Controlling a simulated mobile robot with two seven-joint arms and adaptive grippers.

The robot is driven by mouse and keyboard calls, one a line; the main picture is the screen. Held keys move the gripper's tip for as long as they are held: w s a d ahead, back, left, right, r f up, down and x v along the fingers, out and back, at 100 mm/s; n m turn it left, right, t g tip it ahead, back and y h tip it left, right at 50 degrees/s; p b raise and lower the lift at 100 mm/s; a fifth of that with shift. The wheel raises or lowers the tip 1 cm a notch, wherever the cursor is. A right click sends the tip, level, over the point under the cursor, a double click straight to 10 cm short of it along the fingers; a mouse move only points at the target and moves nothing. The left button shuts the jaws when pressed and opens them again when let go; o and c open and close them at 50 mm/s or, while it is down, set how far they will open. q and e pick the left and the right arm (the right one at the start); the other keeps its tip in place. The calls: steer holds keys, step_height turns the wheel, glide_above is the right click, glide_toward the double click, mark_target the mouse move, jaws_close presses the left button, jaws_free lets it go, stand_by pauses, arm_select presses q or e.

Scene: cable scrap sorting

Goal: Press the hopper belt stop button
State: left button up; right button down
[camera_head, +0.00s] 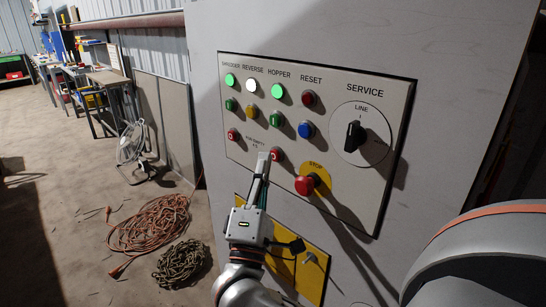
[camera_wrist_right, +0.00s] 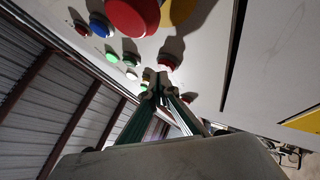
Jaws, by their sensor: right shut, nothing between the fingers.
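The hopper belt stop button (camera_head: 278,154) is the red button at the bottom of the HOPPER column on the control panel (camera_head: 235,152). Above it are a green button (camera_head: 276,119) and a lit green lamp (camera_head: 278,93). My right gripper (camera_head: 264,157) is shut and empty, its fingertips just left of the red button in the head view. In the right wrist view, a red button (camera_wrist_right: 168,63) sits just beyond the fingertips (camera_wrist_right: 157,92). I cannot tell whether they touch it. My left gripper is not in view.
A larger red STOP mushroom button (camera_head: 305,184) on a yellow disc is close at the right. A blue button (camera_head: 306,130) and a black SERVICE switch (camera_head: 354,136) are also near. Another red button (camera_head: 233,134) is at the left. Coiled orange cable (camera_head: 150,226) lies on the floor.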

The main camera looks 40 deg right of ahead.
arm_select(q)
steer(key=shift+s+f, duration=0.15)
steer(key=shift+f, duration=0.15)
arm_select(e)
steer(key=shift+d, duration=0.45)
stand_by(0.4)
stand_by(0.4)
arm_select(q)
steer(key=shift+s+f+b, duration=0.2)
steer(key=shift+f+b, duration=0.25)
arm_select(e)
steer(key=shift+a, duration=0.85)
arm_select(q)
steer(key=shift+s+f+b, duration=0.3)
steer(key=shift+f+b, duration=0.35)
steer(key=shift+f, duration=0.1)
arm_select(e)
steer(key=a, duration=0.5)
steer(key=shift+s, duration=0.25)
steer(key=shift+r, duration=0.1)
